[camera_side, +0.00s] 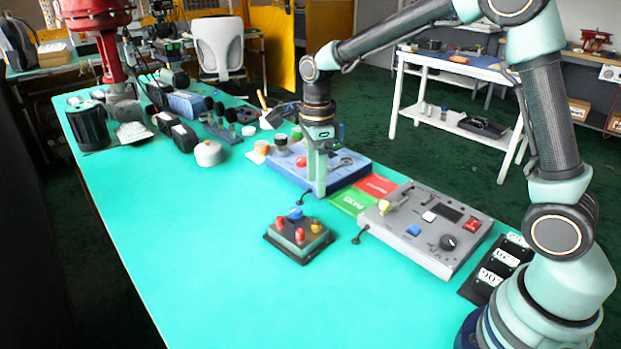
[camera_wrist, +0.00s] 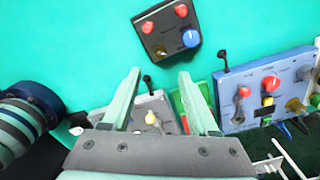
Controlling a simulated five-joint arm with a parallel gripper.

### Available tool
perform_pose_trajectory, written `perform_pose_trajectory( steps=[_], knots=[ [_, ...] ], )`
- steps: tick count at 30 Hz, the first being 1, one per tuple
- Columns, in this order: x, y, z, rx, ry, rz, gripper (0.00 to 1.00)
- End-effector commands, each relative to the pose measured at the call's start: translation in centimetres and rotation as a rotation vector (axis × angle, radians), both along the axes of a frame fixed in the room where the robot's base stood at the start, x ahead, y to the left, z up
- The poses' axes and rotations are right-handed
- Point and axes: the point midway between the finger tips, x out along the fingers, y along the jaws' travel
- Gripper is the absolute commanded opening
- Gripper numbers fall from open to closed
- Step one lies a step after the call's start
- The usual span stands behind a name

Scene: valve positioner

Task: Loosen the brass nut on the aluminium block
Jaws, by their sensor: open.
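I cannot make out a brass nut on an aluminium block for certain in either view. My gripper (camera_side: 318,190) points down in the side view, in front of the blue panel (camera_side: 345,176) and beside the green card. In the wrist view my gripper (camera_wrist: 159,78) has its two pale green fingers spread apart with nothing held between them. A brass-coloured fitting (camera_wrist: 295,104) shows on the blue panel at the right of the wrist view; I cannot tell whether it is the nut.
A dark box with red and blue knobs (camera_side: 298,239) stands on the turquoise table (camera_side: 330,310). A grey control box (camera_side: 425,228) lies to its right, beside green (camera_side: 349,201) and red (camera_side: 376,186) cards. Several containers and devices crowd the far end. The front left is clear.

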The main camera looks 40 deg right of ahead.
Motion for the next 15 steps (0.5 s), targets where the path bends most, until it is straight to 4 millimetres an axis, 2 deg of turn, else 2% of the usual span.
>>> perform_pose_trajectory(
  steps=[9, 15],
  knots=[
    [-0.2, 0.0, -6.1, -0.001, 0.006, 0.002, 0.60],
    [-0.1, 0.0, -9.1, -0.001, 0.004, 0.003, 0.60]
  ],
)
